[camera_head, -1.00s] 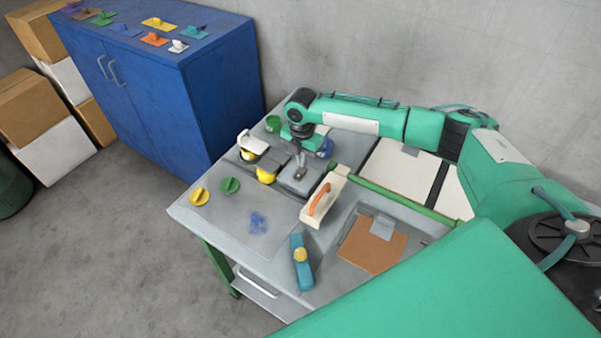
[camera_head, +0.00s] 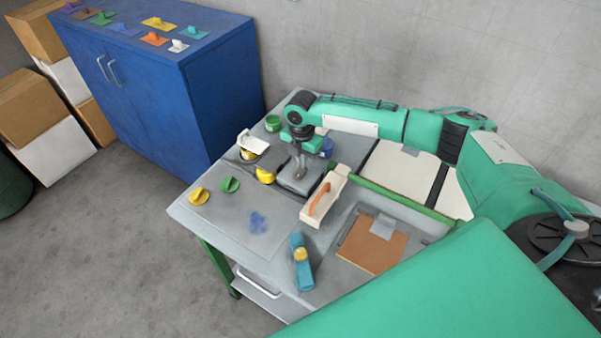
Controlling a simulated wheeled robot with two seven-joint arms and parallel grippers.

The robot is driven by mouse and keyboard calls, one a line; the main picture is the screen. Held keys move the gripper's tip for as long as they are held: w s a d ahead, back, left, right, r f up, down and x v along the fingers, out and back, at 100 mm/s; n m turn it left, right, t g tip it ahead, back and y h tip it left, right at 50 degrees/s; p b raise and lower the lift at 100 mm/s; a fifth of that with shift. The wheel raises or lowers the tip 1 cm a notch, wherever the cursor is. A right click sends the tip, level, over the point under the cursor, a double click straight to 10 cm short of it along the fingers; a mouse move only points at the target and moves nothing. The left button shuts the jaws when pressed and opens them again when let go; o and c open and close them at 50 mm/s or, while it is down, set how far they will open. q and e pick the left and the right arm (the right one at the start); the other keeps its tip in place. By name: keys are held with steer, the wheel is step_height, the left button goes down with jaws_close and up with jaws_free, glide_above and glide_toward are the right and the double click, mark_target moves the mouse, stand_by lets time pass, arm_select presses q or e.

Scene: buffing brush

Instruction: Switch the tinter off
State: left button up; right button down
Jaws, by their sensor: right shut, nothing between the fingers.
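A low grey block (camera_head: 291,184), which may be the tinter, sits on the workbench near its back left. My right gripper (camera_head: 299,174) points down over this block with its fingers shut and empty. The fingertips are at or just above its top; I cannot tell whether they touch. A switch is too small or hidden to make out. A yellow piece (camera_head: 265,175) is just left of the block, and a blue round container (camera_head: 326,148) is partly hidden behind my wrist. My left gripper is not in view.
The grey workbench (camera_head: 225,214) carries a green cup (camera_head: 273,123), yellow (camera_head: 199,196) and green (camera_head: 230,184) knobbed discs, an orange-handled block (camera_head: 325,196), a teal tool (camera_head: 301,265) and a brown board (camera_head: 372,247). A blue cabinet (camera_head: 150,85) stands behind left.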

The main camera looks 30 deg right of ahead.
mark_target(301, 171)
steer(key=shift+f+b, duration=0.3)
steer(key=shift+f, duration=0.6)
steer(key=shift+r, duration=0.1)
step_height(301, 171, up, 7)
steer(key=p, duration=0.6)
steer(key=shift+p, duration=0.4)
steer(key=shift+s+a, duration=0.1)
stand_by(0.4)
